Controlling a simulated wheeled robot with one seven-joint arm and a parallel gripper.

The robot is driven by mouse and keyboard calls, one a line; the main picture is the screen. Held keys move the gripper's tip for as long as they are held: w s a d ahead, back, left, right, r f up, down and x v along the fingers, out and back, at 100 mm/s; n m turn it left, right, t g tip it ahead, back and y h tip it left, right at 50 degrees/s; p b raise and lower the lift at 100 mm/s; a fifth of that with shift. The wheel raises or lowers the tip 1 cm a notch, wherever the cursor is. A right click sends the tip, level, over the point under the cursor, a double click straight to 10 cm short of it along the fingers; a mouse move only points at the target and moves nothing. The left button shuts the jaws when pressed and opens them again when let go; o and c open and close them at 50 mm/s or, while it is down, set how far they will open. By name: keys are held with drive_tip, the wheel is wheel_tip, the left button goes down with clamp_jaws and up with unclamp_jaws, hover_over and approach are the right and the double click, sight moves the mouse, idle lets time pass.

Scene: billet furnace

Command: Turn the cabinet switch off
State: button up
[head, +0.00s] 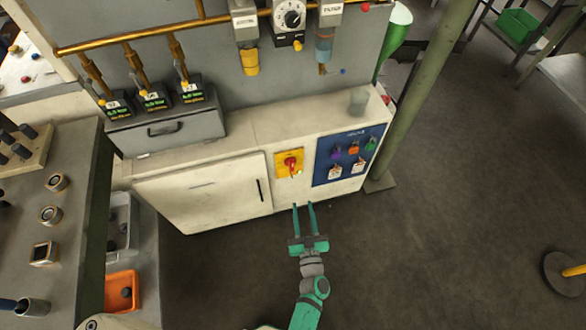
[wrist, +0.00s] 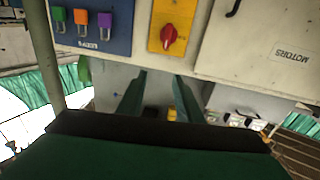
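The cabinet switch (head: 291,164) is a red rotary knob on a yellow plate on the front of the white cabinet (head: 200,192). In the wrist view the red knob (wrist: 169,36) sits on its yellow plate, above my fingers in the picture. My gripper (head: 304,206) is open and empty, its two green fingers spread and pointing toward the cabinet, just below the switch in the head view. In the wrist view its fingers (wrist: 161,88) are apart with nothing between them. The gripper looks clear of the knob.
A blue panel (head: 323,177) with coloured padlocks is right of the switch. A cabinet door with a dark handle (head: 260,190) is left of it. A green post (head: 420,100) stands at the right. Floor (head: 430,240) to the right is largely clear.

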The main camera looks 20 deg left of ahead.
drive_tip(key=n+g+y, duration=0.1)
drive_tip(key=g+y, duration=0.1)
approach(292, 164)
drive_tip(key=x, duration=0.7)
drive_tip(key=shift+w+f, duration=0.15)
drive_tip(key=shift+f, duration=0.05)
drive_tip(key=shift+w+a, duration=0.35)
drive_tip(key=shift+a, duration=0.05)
drive_tip(key=shift+d, duration=0.1)
clamp_jaws()
